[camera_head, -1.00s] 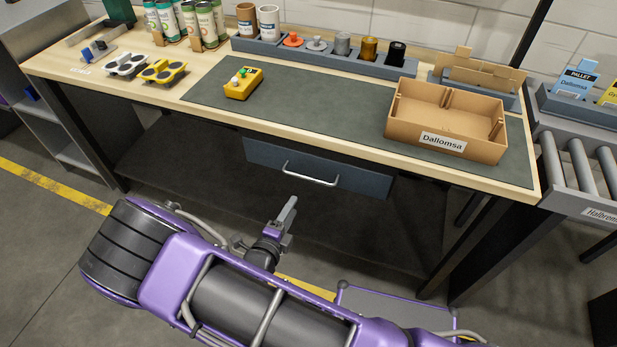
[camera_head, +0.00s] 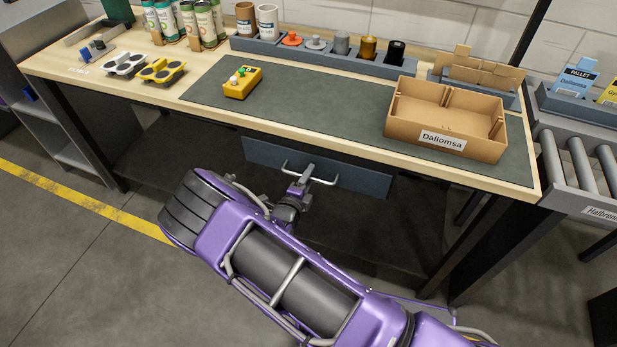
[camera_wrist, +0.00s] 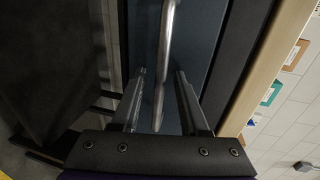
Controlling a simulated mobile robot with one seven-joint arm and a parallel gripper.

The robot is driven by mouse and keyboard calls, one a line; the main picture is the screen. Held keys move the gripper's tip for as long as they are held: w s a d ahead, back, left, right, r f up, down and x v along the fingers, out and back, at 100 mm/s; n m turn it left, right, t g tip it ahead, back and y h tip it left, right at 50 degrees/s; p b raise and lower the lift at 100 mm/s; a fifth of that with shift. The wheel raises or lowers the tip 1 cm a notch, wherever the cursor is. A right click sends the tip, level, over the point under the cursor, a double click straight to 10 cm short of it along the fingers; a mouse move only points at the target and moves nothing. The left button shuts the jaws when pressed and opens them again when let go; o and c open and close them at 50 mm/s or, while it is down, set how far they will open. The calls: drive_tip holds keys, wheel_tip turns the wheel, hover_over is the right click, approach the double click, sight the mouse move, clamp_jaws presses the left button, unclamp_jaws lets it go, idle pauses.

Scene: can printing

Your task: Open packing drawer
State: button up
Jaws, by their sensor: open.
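The packing drawer (camera_head: 348,178) is a blue-grey front under the workbench, shut flush as far as I can see. Its silver bar handle (camera_head: 325,181) runs across the front. My gripper (camera_head: 304,179) is at the left part of the handle. In the wrist view the drawer front (camera_wrist: 200,40) fills the middle, and the handle (camera_wrist: 165,60) runs between the two open fingers of my gripper (camera_wrist: 160,88). The fingers stand on either side of the bar with gaps, not closed on it.
On the bench (camera_head: 215,108) stand an open cardboard box labelled Dallomsa (camera_head: 440,139), a yellow button box (camera_head: 242,83) and a row of cups and caps (camera_head: 340,45). A roller conveyor (camera_head: 575,165) is at the right. Floor in front of the bench is clear at the left.

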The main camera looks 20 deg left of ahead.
clamp_jaws()
idle(1.4)
